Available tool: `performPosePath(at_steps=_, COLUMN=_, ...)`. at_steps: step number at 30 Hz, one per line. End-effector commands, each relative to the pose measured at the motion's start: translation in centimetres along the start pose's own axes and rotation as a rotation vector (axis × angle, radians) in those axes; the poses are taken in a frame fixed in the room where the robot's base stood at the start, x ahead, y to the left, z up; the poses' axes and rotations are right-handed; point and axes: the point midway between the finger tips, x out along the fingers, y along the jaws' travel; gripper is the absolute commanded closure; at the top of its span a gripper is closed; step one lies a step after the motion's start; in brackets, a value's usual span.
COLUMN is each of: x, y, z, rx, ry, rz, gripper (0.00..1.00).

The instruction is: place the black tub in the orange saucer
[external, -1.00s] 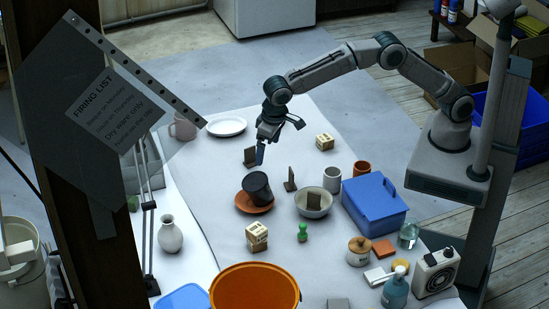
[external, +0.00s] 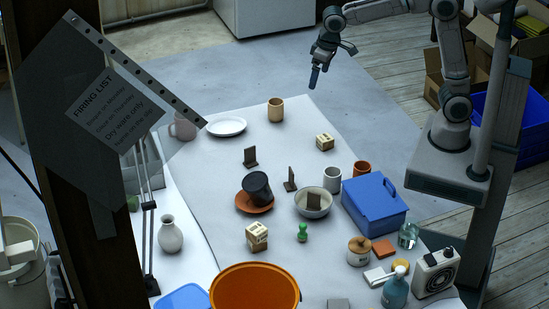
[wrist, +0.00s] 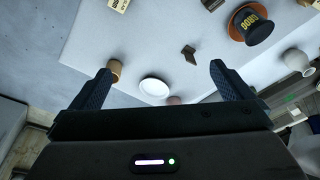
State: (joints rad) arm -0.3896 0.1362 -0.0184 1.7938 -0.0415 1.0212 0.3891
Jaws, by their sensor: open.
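The black tub (external: 257,185) sits in the orange saucer (external: 251,206) near the middle of the table, and looks slightly tilted. In the wrist view the black tub (wrist: 249,20) shows yellow lettering, with the orange saucer (wrist: 269,33) under it at the upper right. My gripper (external: 315,80) is at the far edge of the table, well away from the tub and raised. In the wrist view my gripper (wrist: 160,85) has its two fingers wide apart with nothing between them.
A tan cup (external: 276,110) and a white plate (external: 227,126) stand at the far end. A bowl (external: 313,203), a blue box (external: 374,205) and a small green piece (external: 302,232) are around the saucer. A large orange bucket (external: 254,290) is at the front.

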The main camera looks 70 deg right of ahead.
Motion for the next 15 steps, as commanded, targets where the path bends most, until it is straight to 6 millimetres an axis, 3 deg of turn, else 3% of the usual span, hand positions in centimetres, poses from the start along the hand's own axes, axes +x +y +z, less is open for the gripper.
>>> performPosePath(at_steps=1, x=-0.9, y=2.2, z=1.4, rx=0.007, ry=0.009, rz=-0.001, gripper=0.0)
performPosePath(at_steps=6, x=-2.5, y=8.0, z=6.7, rx=0.003, ry=0.031, rz=0.002, gripper=0.0)
performPosePath(at_steps=12, x=-2.7, y=13.0, z=13.9, rx=-0.001, ry=0.058, rz=0.013, gripper=0.0)
performPosePath(at_steps=15, x=-2.3, y=14.7, z=17.0, rx=-0.004, ry=0.07, rz=0.02, gripper=0.0)
